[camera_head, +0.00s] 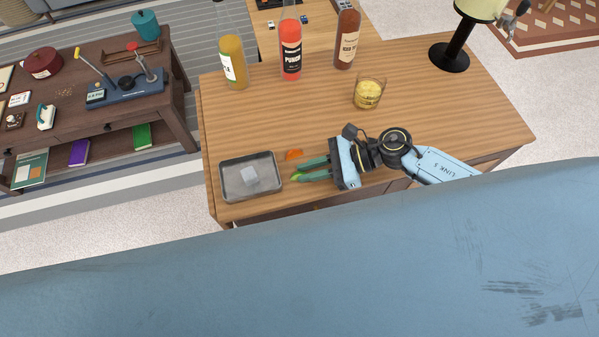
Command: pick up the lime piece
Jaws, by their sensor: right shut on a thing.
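The lime piece (295,178) is a small green shape at the tips of my right gripper (305,170). The gripper's teal fingers are shut on it, just right of the metal tray and low over the wooden bar top. The fingers hide part of the lime; I cannot tell whether it touches the table. An orange piece (293,155) lies on the bar top just behind the fingers. My left gripper is not in view.
The metal tray (227,195) holds a pale, clear block (249,175). Three bottles, including the red punch bottle (291,50), stand at the back. A glass with yellow drink (368,93) stands behind my right arm. The middle of the bar top (270,115) is clear.

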